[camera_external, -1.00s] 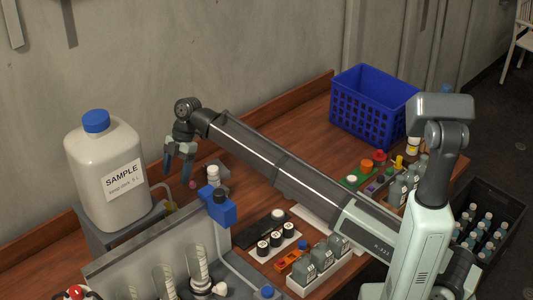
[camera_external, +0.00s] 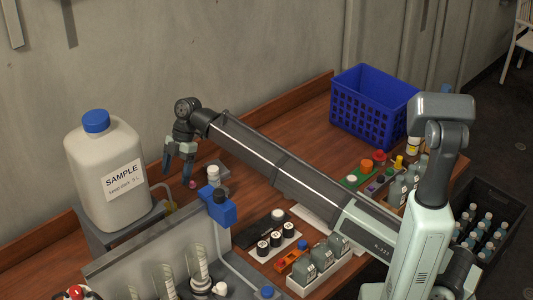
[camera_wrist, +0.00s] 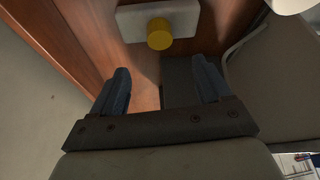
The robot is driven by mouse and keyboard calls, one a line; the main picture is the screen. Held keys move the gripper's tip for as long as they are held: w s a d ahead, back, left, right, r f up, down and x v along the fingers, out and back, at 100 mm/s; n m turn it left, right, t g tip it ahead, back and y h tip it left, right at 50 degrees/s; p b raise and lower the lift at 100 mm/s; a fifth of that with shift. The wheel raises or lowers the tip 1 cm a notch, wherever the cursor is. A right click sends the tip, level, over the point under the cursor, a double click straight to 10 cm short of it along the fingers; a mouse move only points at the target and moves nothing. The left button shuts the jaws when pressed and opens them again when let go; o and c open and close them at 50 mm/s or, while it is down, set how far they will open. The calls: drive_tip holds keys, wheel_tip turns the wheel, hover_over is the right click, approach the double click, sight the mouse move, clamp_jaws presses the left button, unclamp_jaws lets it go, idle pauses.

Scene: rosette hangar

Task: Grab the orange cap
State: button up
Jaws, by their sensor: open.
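An orange cap (camera_external: 366,165) stands among small coloured caps and parts on the right side of the bench in the external view. My gripper (camera_external: 179,172) is far to its left, pointing down beside the large white sample bottle. In the wrist view my gripper (camera_wrist: 160,75) is open, with nothing between its two fingers. A yellow cap (camera_wrist: 160,34) on a white block (camera_wrist: 130,22) lies beyond the fingertips there. The orange cap is not seen in the wrist view.
The sample bottle (camera_external: 104,175) with a blue lid stands on a grey stand left of my gripper. A blue crate (camera_external: 372,112) is at the back right. Bench wood behind my arm is clear.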

drive_tip(key=w+d+r+m+y, duration=0.1)
drive_tip(key=w+d, duration=0.5)
drive_tip(key=w, duration=0.2)
drive_tip(key=w+d+m, duration=0.2)
drive_tip(key=w+d, duration=0.4)
drive_tip(key=w, duration=0.2)
drive_tip(key=w+d+r+m+t, duration=0.1)
drive_tip(key=w+d, duration=0.5)
drive_tip(key=d, duration=0.3)
drive_tip(key=w+d+r+m+t, duration=0.1)
drive_tip(key=w+d, duration=0.4)
drive_tip(key=d, duration=0.4)
drive_tip(key=m+t+h, duration=0.2)
drive_tip(key=m+h, duration=0.2)
drive_tip(key=m, duration=0.4)
hover_over(364, 162)
wheel_tip(364, 162, down, 4)
drive_tip(key=f, duration=0.6)
drive_tip(key=shift+s+f, duration=0.3)
drive_tip(key=shift+w+a+f, duration=0.1)
drive_tip(key=shift+f, duration=1.45)
drive_tip(key=shift+w+f, duration=0.1)
drive_tip(key=shift+f, duration=1.45)
